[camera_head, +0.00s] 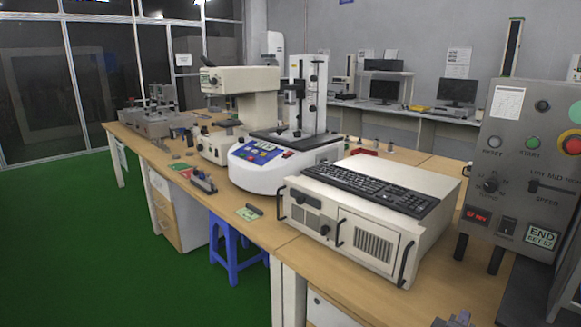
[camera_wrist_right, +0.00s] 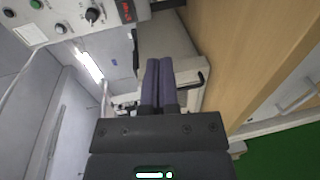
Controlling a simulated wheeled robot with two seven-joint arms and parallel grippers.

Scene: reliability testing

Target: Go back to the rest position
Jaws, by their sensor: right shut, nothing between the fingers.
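My right gripper (camera_head: 455,320) barely shows at the bottom edge of the head view, right of centre, in front of the table. In the right wrist view its two dark fingers (camera_wrist_right: 159,64) lie side by side, shut with nothing between them. The wrist picture is turned, with the table edge running down its right side. My left gripper is in neither view.
A beige computer case (camera_head: 370,215) with a black keyboard (camera_head: 375,186) stands on the wooden table (camera_head: 270,235). A grey control box (camera_head: 520,150) stands at the right. A white testing machine (camera_head: 285,165) is behind the case. A blue stool (camera_head: 235,248) and green floor (camera_head: 90,260) are at left.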

